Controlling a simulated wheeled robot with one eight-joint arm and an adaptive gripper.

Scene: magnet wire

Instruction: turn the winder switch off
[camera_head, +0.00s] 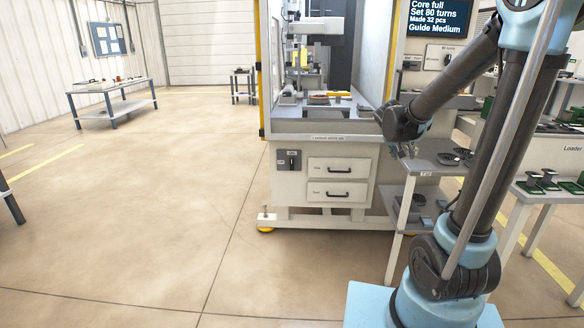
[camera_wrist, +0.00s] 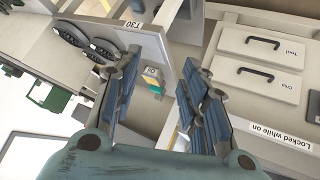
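The winder (camera_head: 312,127) is a light grey machine cabinet with an enclosure above. A switch (camera_head: 289,160) with a dark handle sits on its front, left of the two drawers; its exact setting is too small to read. My gripper (camera_head: 408,152) is to the right of the cabinet front, near a grey side shelf and well apart from the switch. In the wrist view my gripper (camera_wrist: 165,98) is open, with nothing between its fingers. A dark part at that view's right edge may be the switch; I cannot tell.
Two drawers (camera_head: 338,167) with black handles carry a "Locked while on" label (camera_wrist: 281,131) nearby. The shelf (camera_head: 428,160) holding dark spools stands close to my gripper. A screen (camera_head: 437,18) reads "Core full".

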